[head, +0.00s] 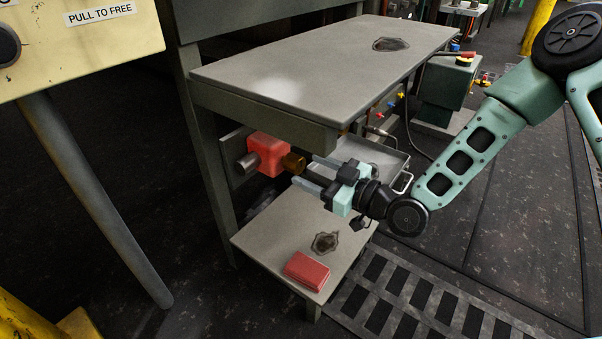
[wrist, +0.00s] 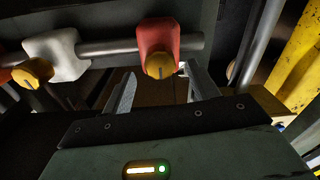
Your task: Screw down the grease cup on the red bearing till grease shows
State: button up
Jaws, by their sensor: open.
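The red bearing (head: 268,153) sits on a shaft under the bench top, with its brass grease cup (head: 293,162) facing my gripper (head: 306,170). My gripper is open and empty, its fingertips close to the cup. In the wrist view the red bearing (wrist: 158,33) is ahead, and its round cup (wrist: 160,65) lies between the lines of my two fingers (wrist: 160,75), toward their tips. A dark mark shows on the cup's face. I cannot tell whether either finger touches the cup. No grease is visible on the bearing.
In the wrist view a white bearing (wrist: 55,52) with a similar cup (wrist: 33,72) is left of the red one. The bench top (head: 320,65) overhangs the bearing. A red block (head: 306,270) lies on the lower shelf (head: 275,225); a metal tray (head: 385,155) is behind my gripper.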

aim_at(301, 167)
jog(key=shift+b+x, duration=0.5)
jog(key=shift+x, duration=1.3)
jog(key=c, duration=1)
jog(key=shift+r+m+p, duration=0.1)
jog(key=shift+m+p, duration=0.25)
jog(key=shift+m, duration=0.05)
jog(key=m+p, duration=0.3)
jog(key=shift+m+p, duration=1.3)
jog(key=shift+m, duration=0.7)
jog(key=shift+f, duration=0.2)
